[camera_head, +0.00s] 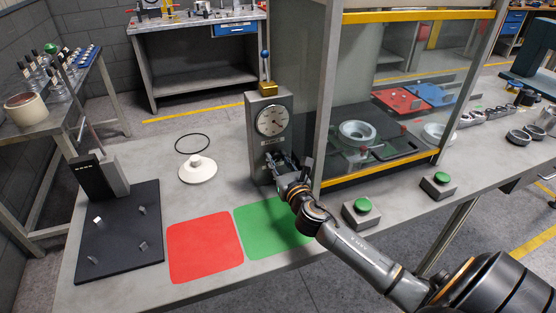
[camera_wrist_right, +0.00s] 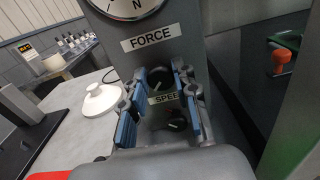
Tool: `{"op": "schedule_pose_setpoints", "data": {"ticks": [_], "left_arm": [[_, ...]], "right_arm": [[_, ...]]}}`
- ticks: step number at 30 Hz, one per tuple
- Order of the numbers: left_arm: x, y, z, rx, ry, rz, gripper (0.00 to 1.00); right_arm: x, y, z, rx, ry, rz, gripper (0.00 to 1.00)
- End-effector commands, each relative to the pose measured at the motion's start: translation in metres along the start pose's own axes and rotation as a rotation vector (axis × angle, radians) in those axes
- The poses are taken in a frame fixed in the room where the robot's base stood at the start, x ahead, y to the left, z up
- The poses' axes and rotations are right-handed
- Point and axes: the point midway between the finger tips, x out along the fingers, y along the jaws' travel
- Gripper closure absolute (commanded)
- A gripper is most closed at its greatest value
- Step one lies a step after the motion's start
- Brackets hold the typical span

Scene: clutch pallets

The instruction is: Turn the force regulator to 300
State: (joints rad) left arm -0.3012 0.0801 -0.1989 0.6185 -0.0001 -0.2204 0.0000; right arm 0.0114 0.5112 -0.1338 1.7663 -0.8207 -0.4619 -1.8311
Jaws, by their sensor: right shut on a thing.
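The grey regulator box (camera_head: 253,147) stands on the table beside the glass cabinet. Its round dial (camera_head: 271,120) is near the top; the needle reading is too small to tell. In the wrist view the FORCE label (camera_wrist_right: 151,37) sits below the dial's edge (camera_wrist_right: 130,8). Under that label is the dark force knob (camera_wrist_right: 160,82), between the fingertips of my right gripper (camera_wrist_right: 157,80), which is shut on it. A second dark knob (camera_wrist_right: 177,124) is lower, below the partly hidden SPEED label (camera_wrist_right: 164,98). My right gripper (camera_head: 284,164) covers both knobs in the head view. My left gripper is out of view.
The cabinet's frame (camera_head: 326,100) rises close to the right of my gripper. Green buttons on grey boxes (camera_head: 361,206) stand along the front edge. Red (camera_head: 205,246) and green (camera_head: 262,230) mats, a white lidded piece (camera_head: 198,170) and a black plate (camera_head: 118,230) lie left.

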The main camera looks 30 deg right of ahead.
Motion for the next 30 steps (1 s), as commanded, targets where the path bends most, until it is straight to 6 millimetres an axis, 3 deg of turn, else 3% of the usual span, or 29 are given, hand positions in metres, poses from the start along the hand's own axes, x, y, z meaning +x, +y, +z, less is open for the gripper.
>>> {"op": "schedule_pose_setpoints", "data": {"ticks": [11,30], "left_arm": [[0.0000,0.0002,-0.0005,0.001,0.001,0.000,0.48],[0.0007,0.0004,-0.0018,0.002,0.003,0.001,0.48]], "right_arm": [[-0.0001,-0.0004,-0.0002,0.158,0.000,-0.001,1.00],[0.0000,-0.0026,-0.0009,0.754,-0.001,-0.002,1.00]]}}
